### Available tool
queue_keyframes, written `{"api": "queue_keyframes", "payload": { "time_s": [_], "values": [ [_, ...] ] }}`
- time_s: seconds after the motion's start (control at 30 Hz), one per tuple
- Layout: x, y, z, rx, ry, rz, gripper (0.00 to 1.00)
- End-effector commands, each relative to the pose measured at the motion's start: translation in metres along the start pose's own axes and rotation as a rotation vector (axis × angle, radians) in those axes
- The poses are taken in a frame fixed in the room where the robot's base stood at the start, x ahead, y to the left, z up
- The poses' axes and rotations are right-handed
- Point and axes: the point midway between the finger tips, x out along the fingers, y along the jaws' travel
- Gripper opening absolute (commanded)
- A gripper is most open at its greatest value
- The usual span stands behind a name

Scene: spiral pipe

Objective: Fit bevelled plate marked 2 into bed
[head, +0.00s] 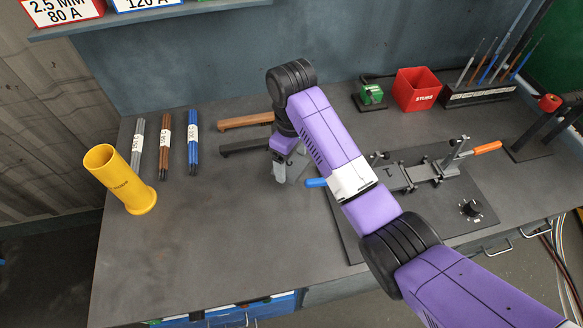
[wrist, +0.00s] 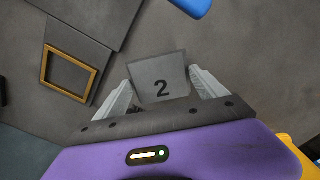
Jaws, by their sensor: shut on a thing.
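The bevelled plate marked 2 (wrist: 161,79) is a grey piece with a dark numeral, held between both fingers of my gripper (wrist: 162,84) in the wrist view. In the head view my gripper (head: 285,171) is low over the middle of the bench, left of the fixture. Whether the plate touches the bench cannot be told. The bed, a grey clamping fixture (head: 408,180) with an orange handle, stands on a dark base (head: 470,182) to the right. My arm hides part of the fixture.
A blue handle (head: 315,183) lies just right of my gripper. Brown (head: 245,122) and dark (head: 244,147) bars lie behind it. A red STUBS box (head: 416,91) stands behind. The front-left bench is clear.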

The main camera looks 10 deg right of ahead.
Motion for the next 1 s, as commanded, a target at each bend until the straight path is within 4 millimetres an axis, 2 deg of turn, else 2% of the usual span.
{"api": "queue_keyframes", "payload": {
  "time_s": [0.23, 0.67, 0.7, 0.8, 1.0],
  "values": [
    [0.029, 0.001, 0.0, 0.001, 0.0, 0.001, 0.09],
    [0.035, 0.0, 0.0, 0.0, 0.001, 0.001, 0.09],
    [0.037, 0.0, 0.001, 0.0, -0.001, 0.0, 0.83],
    [0.036, 0.0, 0.001, 0.0, -0.001, 0.0, 1.0],
    [0.036, 0.0, 0.001, 0.0, -0.001, 0.0, 1.0]
  ]
}}
